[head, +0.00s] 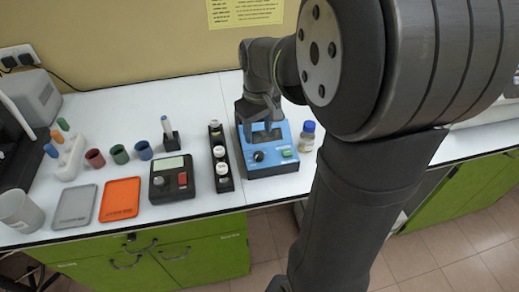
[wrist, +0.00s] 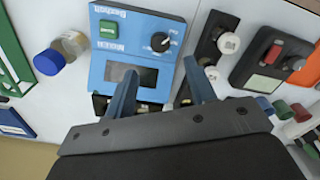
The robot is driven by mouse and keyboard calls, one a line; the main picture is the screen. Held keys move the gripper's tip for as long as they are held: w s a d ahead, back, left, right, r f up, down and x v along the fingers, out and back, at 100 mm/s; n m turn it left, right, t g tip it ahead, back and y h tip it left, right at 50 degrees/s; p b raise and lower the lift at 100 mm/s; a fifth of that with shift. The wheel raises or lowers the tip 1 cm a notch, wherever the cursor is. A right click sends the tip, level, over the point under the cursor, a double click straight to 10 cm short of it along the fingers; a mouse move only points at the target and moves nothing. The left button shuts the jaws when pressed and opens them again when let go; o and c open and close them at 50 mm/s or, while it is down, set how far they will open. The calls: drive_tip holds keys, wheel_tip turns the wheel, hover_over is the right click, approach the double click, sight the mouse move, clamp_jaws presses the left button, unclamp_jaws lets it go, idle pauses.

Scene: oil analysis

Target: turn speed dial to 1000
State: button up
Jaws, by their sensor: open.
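A blue machine (head: 276,168) stands on the white bench. On its front panel are a black dial (head: 258,156) and a green button (head: 287,153). In the wrist view the dial (wrist: 161,41) has a white pointer line and a ring of marks, but the numbers are too small to read. My gripper (head: 262,124) is over the machine's rear part, behind the dial. In the wrist view my gripper (wrist: 160,70) is open and empty, its two blue-grey fingers spread at either side of the machine's dark screen (wrist: 130,75). The dial lies beyond the fingertips, apart from them.
A black rack (head: 221,175) with white-capped vials stands close left of the machine, and a blue-capped bottle (head: 307,137) close right. Further left are a black device (head: 172,180) with a knob and red switch, an orange tray (head: 120,199) and a grey tray (head: 75,206).

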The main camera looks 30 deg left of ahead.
sight(259, 154)
wheel_tip(259, 154, down, 9)
drive_tip(key=shift+r, duration=0.1)
idle(0.3)
drive_tip(key=c, duration=1)
